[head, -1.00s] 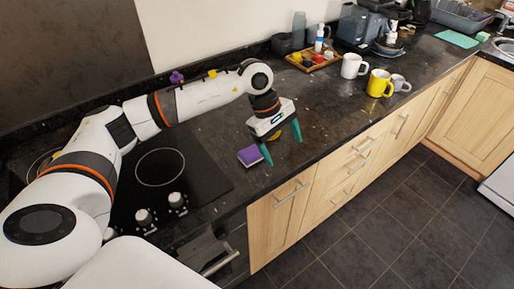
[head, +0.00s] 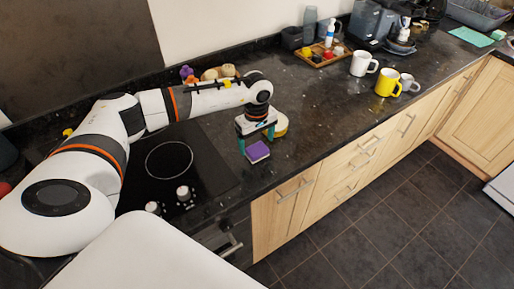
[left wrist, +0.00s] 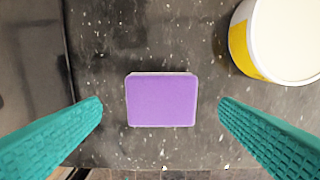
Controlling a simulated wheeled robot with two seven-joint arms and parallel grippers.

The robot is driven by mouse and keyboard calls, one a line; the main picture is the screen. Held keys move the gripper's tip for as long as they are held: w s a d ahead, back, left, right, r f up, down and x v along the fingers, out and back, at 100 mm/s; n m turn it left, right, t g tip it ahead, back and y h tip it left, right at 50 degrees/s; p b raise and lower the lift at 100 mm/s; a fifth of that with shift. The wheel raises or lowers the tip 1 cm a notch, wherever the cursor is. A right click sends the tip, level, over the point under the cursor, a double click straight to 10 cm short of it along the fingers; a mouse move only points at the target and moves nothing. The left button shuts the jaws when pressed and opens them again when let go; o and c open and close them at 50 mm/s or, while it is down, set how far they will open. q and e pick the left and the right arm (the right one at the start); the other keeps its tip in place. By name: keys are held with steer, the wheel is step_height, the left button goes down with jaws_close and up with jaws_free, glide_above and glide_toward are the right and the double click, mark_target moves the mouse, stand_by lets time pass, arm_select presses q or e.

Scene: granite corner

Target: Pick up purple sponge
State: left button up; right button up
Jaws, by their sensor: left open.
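The purple sponge (head: 257,151) lies flat on the dark granite worktop, just right of the black hob. My left gripper (head: 257,144) is right above it, pointing down. In the left wrist view the sponge (left wrist: 162,100) lies between the two teal fingers of my left gripper (left wrist: 160,106), with a gap on each side. The fingers are open and hold nothing. My right gripper is in neither view.
A yellow and white round container (left wrist: 272,45) stands close to the sponge; it shows partly behind my gripper in the head view (head: 281,125). A white mug (head: 363,64) and a yellow mug (head: 387,83) stand farther right. The hob (head: 172,165) is at left.

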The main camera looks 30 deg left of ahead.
mark_target(257, 149)
arm_select(q)
steer(key=shift+f, duration=1.4)
steer(key=c, duration=1.2)
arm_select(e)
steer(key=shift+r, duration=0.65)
arm_select(q)
steer(key=shift+o, duration=0.2)
steer(key=shift+r, duration=0.1)
